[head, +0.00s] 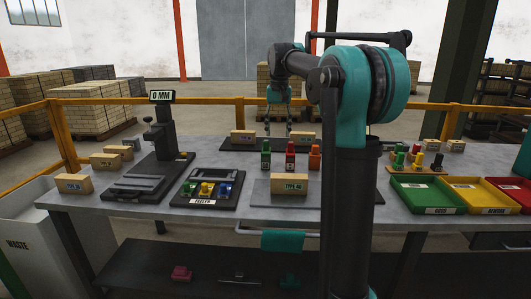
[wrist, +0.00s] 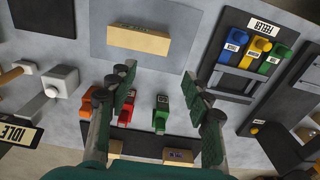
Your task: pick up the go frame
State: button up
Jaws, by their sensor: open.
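Three small upright pieces stand in a row mid-table: a green one (head: 266,153), a red one (head: 290,154) and an orange one (head: 314,157). Their labels are too small to read, so I cannot tell for sure which is the go frame. In the wrist view the green piece (wrist: 161,116) lies between my fingers, the red piece (wrist: 125,113) is close by the left finger and the orange piece (wrist: 86,104) is outside it. My gripper (head: 278,132) is open and empty, pointing down above the row; it also shows in the wrist view (wrist: 158,92).
A brick marked TYPE (head: 289,184) lies on a grey plate in front of the row. The feeler holder (head: 207,188) and the 0 MM gauge stand (head: 162,125) are to the left. Green (head: 427,194), yellow (head: 479,193) and red trays are at right. More bricks (head: 243,136) lie behind.

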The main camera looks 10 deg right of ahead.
aim_at(266, 154)
jog(key=i, duration=0.85)
